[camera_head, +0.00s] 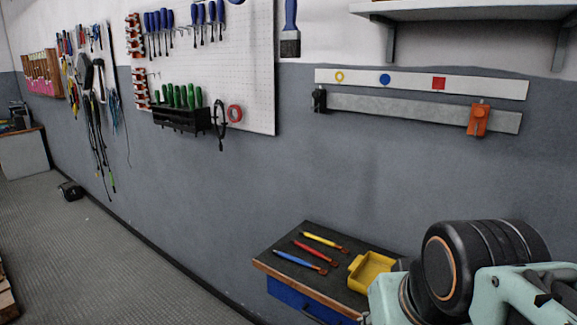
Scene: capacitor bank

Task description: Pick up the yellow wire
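The yellow wire (321,240) lies flat on the dark top of a small workbench (288,238), in the lower middle of the head view. It is a thin yellow rod with a reddish-brown tip at its right end. It is the farthest back of three similar pieces lying side by side and apart. My arm (490,270), in pale green and black, fills the lower right corner. My gripper's fingers do not show.
A red wire (310,251) and a blue wire (295,261) lie in front of the yellow one. A yellow open bin (370,272) stands to their right, near my arm. The grey wall (230,200) rises behind the bench. Open floor (110,250) lies to the left.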

